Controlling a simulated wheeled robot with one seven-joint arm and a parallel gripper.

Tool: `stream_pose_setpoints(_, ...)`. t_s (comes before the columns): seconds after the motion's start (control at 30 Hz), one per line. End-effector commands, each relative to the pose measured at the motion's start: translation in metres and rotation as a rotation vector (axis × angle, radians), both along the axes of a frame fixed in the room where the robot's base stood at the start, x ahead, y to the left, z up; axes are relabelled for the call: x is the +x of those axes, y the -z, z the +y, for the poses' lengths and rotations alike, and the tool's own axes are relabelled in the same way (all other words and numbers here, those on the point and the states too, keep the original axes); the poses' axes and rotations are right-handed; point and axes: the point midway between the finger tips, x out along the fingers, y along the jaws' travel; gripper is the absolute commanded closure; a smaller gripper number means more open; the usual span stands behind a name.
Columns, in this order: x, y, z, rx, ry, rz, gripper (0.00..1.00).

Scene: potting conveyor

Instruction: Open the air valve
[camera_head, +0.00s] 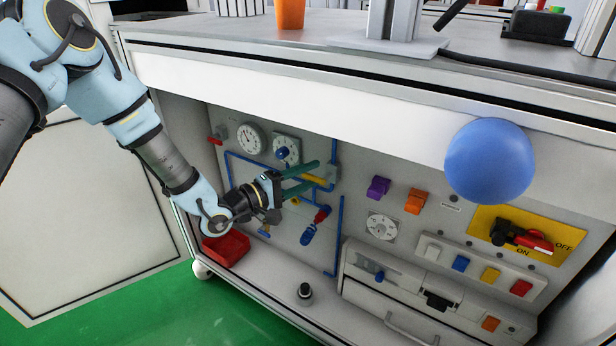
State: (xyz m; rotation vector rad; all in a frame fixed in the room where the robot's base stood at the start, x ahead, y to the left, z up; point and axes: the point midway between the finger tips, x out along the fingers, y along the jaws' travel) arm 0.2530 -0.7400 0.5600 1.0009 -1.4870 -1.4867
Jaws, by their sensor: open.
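Blue air pipes (340,235) run over the panel inside the open cabinet. A valve with a grey body and a yellow handle (316,180) sits on the pipe right of the gauges; this looks like the air valve. My gripper (315,173) is open and reaches in from the left. Its two green fingers point at the valve, one above and one below, and the yellow handle shows between their tips. I cannot tell whether the fingers touch it. The handle's left end is partly hidden by the lower finger.
A red-and-blue fitting (314,226) is just below my gripper. Gauges (251,138) are above left, and a red tray (226,248) is below left. A blue ball (489,160) is in front of the panel at right, near a red main switch (522,238). The worktop overhangs the cabinet.

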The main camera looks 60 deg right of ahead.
Motion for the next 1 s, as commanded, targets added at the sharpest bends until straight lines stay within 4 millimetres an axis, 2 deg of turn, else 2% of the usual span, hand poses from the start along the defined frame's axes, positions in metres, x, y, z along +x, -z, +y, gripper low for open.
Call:
stream_pose_setpoints(0.07, -0.0001, 0.0, 0.0001, 0.0, 0.0, 0.0, 0.51)
stream_pose_setpoints(0.5, -0.0001, 0.0002, 0.0005, 0.0, 0.001, 0.0, 1.0)
stream_pose_setpoints(1.0, 0.0, -0.0007, 0.0006, 0.001, 0.001, -0.009, 1.0)
